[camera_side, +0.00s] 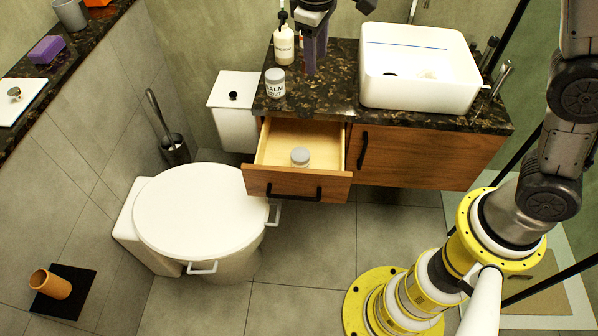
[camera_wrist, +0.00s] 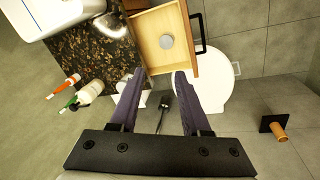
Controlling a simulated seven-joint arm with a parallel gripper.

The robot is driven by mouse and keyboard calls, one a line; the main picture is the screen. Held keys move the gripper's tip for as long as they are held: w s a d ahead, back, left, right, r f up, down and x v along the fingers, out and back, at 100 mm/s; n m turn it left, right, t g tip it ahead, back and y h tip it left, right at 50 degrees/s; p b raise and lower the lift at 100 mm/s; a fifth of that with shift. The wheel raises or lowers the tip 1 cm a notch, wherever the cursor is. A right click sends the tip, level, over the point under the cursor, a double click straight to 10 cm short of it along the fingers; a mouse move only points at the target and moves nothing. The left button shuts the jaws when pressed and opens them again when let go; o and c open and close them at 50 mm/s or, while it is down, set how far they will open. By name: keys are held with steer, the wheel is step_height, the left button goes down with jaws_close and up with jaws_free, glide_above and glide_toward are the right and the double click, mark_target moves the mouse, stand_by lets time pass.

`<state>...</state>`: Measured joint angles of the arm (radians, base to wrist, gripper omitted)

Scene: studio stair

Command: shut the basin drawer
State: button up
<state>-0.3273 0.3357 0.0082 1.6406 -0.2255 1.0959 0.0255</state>
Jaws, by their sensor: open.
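The basin drawer (camera_side: 257,180) hangs pulled out from the wooden cabinet under the dark stone counter, with its black handle (camera_side: 293,192) on the front. A small jar with a grey lid (camera_side: 300,157) stands inside it. The wrist view also shows the open drawer (camera_wrist: 151,35) and the jar (camera_wrist: 166,41), beyond my fingertips. My gripper (camera_side: 311,70) has purple fingers and points down above the counter, behind the drawer. In the wrist view my gripper (camera_wrist: 158,73) is open with nothing between its fingers. I cannot tell its exact height over the counter.
A pump bottle (camera_side: 284,46) and a white balm jar (camera_side: 275,84) stand on the counter (camera_side: 335,85) close to my gripper. The white basin (camera_side: 412,95) is to the right. A closed toilet (camera_side: 200,213) is left of the drawer. The floor before the drawer is clear.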

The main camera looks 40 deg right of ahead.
steer(key=w+a+f+n+g, duration=0.1)
steer(key=w+a+f, duration=0.2)
steer(key=a+f, duration=0.3)
steer(key=n+g+h, duration=0.2)
steer(key=n+h, duration=0.1)
glide_toward(302, 198)
steer(key=x, duration=0.7)
steer(key=shift+d+f, duration=0.25)
steer(key=shift+f, duration=0.05)
jaws_close()
